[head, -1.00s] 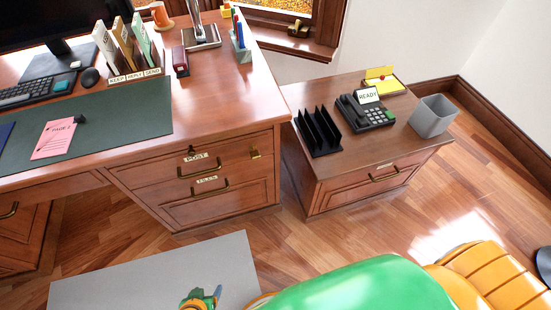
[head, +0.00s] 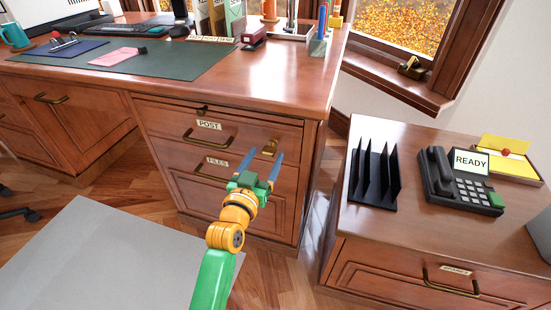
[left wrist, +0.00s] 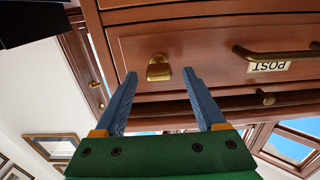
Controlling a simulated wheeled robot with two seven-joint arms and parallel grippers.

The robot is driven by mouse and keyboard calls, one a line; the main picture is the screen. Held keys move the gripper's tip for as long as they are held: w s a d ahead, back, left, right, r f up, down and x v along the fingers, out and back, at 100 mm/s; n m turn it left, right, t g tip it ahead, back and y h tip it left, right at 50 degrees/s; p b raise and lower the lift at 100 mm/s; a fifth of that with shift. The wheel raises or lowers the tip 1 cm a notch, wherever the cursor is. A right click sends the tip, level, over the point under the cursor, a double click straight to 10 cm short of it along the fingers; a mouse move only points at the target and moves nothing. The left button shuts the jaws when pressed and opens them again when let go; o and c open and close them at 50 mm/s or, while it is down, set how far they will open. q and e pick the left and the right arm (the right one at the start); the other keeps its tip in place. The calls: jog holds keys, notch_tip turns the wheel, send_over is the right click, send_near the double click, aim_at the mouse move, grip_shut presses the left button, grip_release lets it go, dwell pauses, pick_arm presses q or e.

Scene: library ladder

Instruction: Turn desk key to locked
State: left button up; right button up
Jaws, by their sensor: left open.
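The brass desk key (head: 269,147) sits in the front of the POST drawer (head: 166,123), near its right end. In the left wrist view, which shows the drawer upside down, the key (left wrist: 158,68) lies ahead of and between the fingertips, apart from them. My left gripper (head: 262,166) has blue fingers and is open and empty, in front of the drawers just below the key. It also shows in the left wrist view (left wrist: 160,75). The key's exact turn angle is too small to tell. My right gripper is not in view.
The POST handle (head: 209,139) and FILES handle (head: 211,172) stick out left of the key. A side cabinet (head: 420,235) with a black rack (head: 374,178) and phone (head: 458,182) stands at right, with a gap before the desk. A grey mat (head: 85,260) lies on the floor.

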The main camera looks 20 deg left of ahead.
aim_at(267, 155)
pick_arm(q)
jog(key=shift+w+d+b, duration=0.1)
jog(key=shift+w+b, duration=0.25)
jog(key=shift+w, duration=1.2)
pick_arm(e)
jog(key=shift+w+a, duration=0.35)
pick_arm(q)
grip_shut()
